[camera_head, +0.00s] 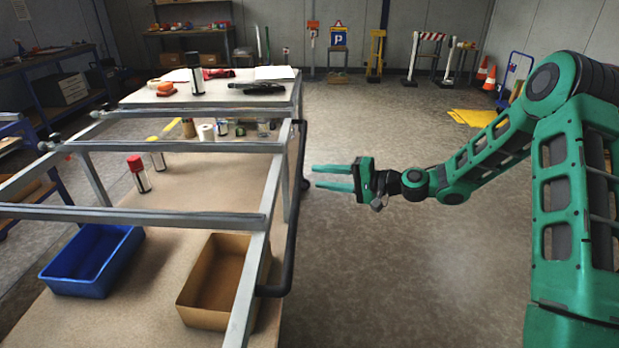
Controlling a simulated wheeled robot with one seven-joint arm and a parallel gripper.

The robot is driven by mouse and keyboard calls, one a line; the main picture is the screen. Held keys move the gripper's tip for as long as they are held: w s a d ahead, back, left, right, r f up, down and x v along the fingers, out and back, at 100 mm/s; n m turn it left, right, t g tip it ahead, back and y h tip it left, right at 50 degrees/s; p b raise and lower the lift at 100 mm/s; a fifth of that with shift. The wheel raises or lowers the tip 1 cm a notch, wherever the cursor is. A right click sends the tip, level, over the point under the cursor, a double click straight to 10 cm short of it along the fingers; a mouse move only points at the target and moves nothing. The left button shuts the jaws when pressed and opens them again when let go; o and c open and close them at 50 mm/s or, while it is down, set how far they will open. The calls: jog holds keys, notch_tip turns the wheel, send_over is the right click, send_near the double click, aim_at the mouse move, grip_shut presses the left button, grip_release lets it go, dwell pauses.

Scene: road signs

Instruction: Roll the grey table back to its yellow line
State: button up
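The grey table (150,211) is a metal-framed trolley on the left, with open bars in front and a pale top panel at the far end. A dark handle bar (294,205) runs along its right side. My gripper (315,177) is right of this bar, its two green fingers pointing left. The fingers are apart with nothing between them. The fingertips appear close to the bar; I cannot tell whether they touch it. A yellow strip (170,125) shows between the far bars; I cannot tell whether it is the floor line. The wheels are hidden.
A blue bin (92,262) and a cardboard box (214,285) sit on the table's lower board. A red-capped can (138,174) stands behind them. Yellow sheets (474,117), cones (489,77) and barriers are at the back right. The floor between is clear.

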jog(key=v, duration=0.2)
jog(key=shift+s+d, duration=0.1)
jog(key=shift+d, duration=0.15)
